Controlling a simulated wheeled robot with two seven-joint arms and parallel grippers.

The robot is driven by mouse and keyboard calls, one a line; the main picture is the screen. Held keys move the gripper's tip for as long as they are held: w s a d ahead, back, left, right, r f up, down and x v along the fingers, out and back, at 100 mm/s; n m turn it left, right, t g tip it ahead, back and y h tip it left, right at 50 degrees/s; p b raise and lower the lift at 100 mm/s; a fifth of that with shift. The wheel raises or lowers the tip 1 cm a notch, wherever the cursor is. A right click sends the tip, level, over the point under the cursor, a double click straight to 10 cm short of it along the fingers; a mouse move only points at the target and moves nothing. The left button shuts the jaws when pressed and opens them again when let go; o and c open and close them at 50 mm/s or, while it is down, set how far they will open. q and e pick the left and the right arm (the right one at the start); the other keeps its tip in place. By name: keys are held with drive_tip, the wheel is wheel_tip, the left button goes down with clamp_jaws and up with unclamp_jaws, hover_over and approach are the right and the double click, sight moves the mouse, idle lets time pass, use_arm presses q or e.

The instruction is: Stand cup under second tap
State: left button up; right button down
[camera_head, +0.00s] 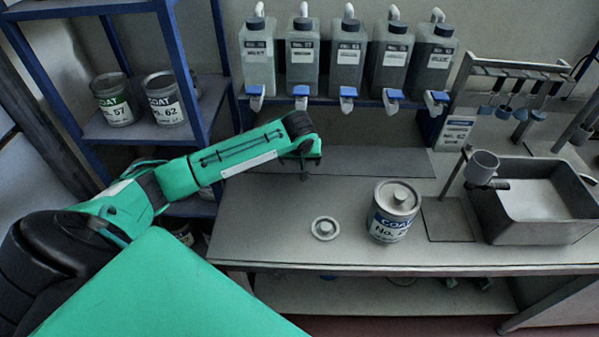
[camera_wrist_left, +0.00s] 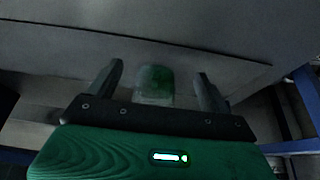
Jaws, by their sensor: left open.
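Several grey containers with blue taps hang in a row at the back wall. The second tap from the left (camera_head: 301,92) is straight above my left gripper (camera_head: 304,168). In the left wrist view my left gripper (camera_wrist_left: 157,88) is open. A small greenish, see-through cup (camera_wrist_left: 153,84) stands between its two fingers, with a gap showing on each side. I cannot make out the cup in the head view, where the gripper covers that spot. My right gripper is not in view.
A dark strip (camera_head: 380,162) runs along the bench below the taps. A labelled can (camera_head: 391,226) and a round lid (camera_head: 325,228) are in front. A blue shelf (camera_head: 205,95) holds cans at left.

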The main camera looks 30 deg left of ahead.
use_arm(q)
drive_tip(key=shift+s+d+b, duration=0.2)
drive_tip(key=shift+s+d, duration=0.4)
drive_tip(key=shift+s, duration=0.3)
drive_tip(key=shift+s+d+b, duration=0.15)
drive_tip(key=shift+s+d, duration=0.4)
drive_tip(key=shift+s, duration=0.35)
